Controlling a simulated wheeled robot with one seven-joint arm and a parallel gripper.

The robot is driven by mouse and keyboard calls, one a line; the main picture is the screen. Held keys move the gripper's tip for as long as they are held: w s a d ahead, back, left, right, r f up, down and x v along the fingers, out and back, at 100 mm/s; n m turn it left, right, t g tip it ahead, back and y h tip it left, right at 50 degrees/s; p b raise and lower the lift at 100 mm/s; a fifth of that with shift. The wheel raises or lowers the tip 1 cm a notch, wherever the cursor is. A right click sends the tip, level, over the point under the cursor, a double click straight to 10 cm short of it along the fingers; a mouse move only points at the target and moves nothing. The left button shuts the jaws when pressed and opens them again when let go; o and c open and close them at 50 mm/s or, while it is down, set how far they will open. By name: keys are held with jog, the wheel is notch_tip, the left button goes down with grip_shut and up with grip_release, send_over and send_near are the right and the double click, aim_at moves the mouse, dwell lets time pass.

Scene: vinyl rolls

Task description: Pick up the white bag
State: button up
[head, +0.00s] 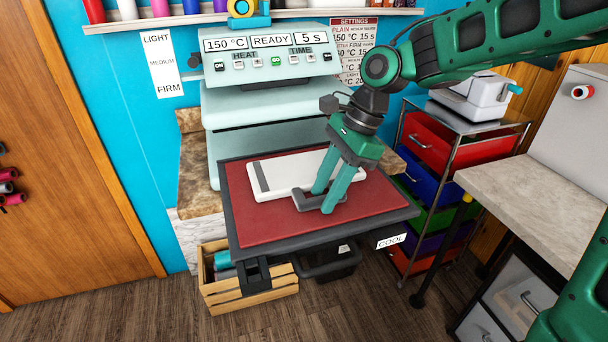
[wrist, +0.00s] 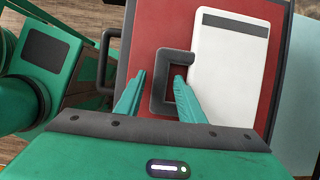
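The white bag (head: 290,172) lies flat on the red pad of the press (head: 262,220). It is a white rectangle with a dark grey strip at one end and a dark grey loop handle (head: 308,203) at its near side. In the wrist view the bag (wrist: 228,75) is at the right and its handle (wrist: 158,88) is in the middle. My gripper (head: 322,199) is open, low over the handle. In the wrist view its fingers (wrist: 159,74) stand apart on either side of the handle's outer bar. One finger is at the loop's opening. Contact with the bar cannot be told.
The heat press (head: 265,93) stands behind the pad. A drawer cart (head: 440,145) and a grey counter (head: 535,185) stand at the right. Floor is clear at the front left.

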grip_shut()
jog(key=shift+r, duration=0.1)
jog(key=shift+r, duration=0.6)
notch_tip(320, 180, up, 3)
jog(key=shift+w, duration=0.1)
jog(key=s+a+r, duration=0.6)
jog(key=s+a, duration=0.1)
jog(key=s, duration=0.2)
jog(key=shift+a+r, duration=0.3)
jog(key=shift+a, duration=0.05)
